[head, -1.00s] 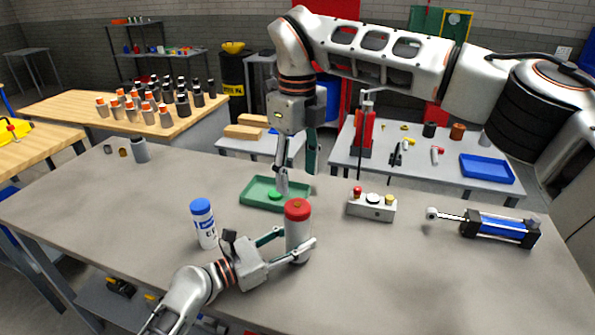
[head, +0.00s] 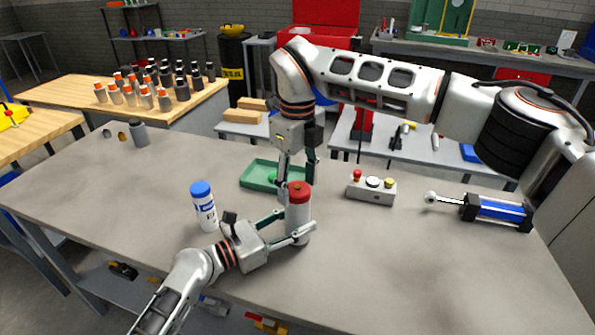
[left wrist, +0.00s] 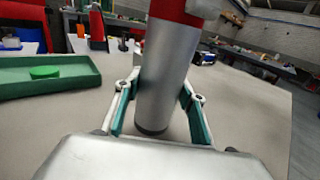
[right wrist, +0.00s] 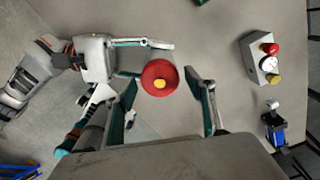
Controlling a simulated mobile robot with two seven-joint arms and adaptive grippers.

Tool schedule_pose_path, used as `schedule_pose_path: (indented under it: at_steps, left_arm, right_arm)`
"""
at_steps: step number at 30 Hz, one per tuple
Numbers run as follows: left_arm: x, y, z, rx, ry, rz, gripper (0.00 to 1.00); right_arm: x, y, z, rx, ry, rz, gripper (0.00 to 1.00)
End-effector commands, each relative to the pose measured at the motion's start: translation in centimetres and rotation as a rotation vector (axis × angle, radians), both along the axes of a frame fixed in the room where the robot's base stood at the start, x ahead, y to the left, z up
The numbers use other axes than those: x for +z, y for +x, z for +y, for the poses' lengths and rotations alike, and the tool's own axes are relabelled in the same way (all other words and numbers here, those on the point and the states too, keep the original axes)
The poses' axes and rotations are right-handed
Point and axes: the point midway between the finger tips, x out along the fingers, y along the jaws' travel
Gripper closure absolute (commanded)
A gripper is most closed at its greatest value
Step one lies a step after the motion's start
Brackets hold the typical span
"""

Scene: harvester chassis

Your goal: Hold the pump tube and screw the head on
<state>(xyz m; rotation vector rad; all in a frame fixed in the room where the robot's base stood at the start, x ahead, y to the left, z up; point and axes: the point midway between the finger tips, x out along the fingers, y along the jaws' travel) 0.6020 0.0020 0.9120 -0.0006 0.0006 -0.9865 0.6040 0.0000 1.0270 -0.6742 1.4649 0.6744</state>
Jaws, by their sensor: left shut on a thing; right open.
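The pump tube (head: 299,222) is a grey cylinder standing upright on the grey table. Its red head (head: 299,192) sits on top; whether it is threaded tight I cannot tell. My left gripper (head: 303,232) is shut around the tube, and the left wrist view shows its fingers on both sides of the tube (left wrist: 166,80). My right gripper (right wrist: 168,100) is open above the head, pointing down. In the right wrist view the red head (right wrist: 160,78), with a yellow centre, lies between its fingers, apart from them.
A blue-capped white bottle (head: 204,208) stands left of the tube. Behind is a green tray (head: 258,181) with a green disc. To the right are a button box (head: 371,190) and a blue cylinder actuator (head: 497,211). The table's front right is clear.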

Motion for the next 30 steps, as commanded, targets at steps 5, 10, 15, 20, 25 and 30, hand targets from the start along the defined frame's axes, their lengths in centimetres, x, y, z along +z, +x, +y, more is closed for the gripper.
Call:
schedule_pose_path:
  at_steps: [5, 10, 15, 20, 25, 30]
  left_arm:
    - [0.08, 0.02, -0.03, 0.0, -0.001, 0.0, 1.0]
    - [0.08, 0.02, -0.03, 0.0, -0.001, 0.0, 1.0]
    - [0.08, 0.02, -0.03, 0.0, -0.001, 0.0, 1.0]
    - [0.08, 0.02, -0.03, 0.0, -0.001, 0.0, 1.0]
    - [0.09, 0.02, -0.03, 0.0, -0.002, 0.0, 1.0]
    - [0.09, 0.02, -0.03, 0.0, -0.002, 0.0, 1.0]
  right_arm:
    - [-0.38, 0.02, -0.01, -0.001, 0.0, -0.001, 0.46]
    - [-0.37, 0.02, -0.01, 0.0, 0.0, -0.001, 0.46]
    - [-0.37, 0.01, 0.0, 0.0, 0.0, -0.001, 0.85]
    - [-0.37, 0.01, 0.0, -0.012, 0.0, -0.001, 0.85]
    - [-0.37, -0.02, 0.01, -0.152, 0.0, 0.0, 0.85]
    - [-0.39, -0.02, 0.02, -0.145, 0.0, 0.0, 0.52]
